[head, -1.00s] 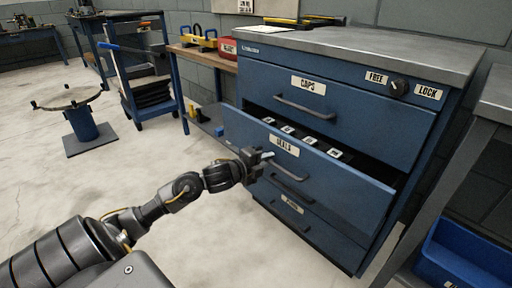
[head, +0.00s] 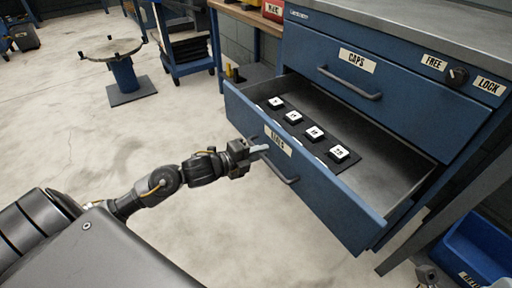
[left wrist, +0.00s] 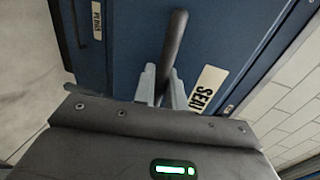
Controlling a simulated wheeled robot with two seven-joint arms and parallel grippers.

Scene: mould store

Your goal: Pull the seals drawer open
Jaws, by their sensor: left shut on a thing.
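The seals drawer (head: 330,193) of the blue cabinet stands well out, with its inside in view. Several small black blocks with white tops sit in a row on a dark strip inside it. My left gripper (head: 258,149) is shut on the drawer's bar handle (head: 283,171). In the left wrist view the two fingers (left wrist: 162,88) close around the dark handle (left wrist: 175,40), beside the partly cut off seals label (left wrist: 207,90). At the bottom right a small grey part (head: 428,276) shows that may be my right gripper; its jaws are unclear.
The caps drawer (head: 385,85) above is shut. A lock knob (head: 457,76) sits between the FREE and LOCK labels. A blue bin (head: 478,250) stands at the lower right. A round stand (head: 122,72) and a blue cart are at the back left. The floor left of the drawer is clear.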

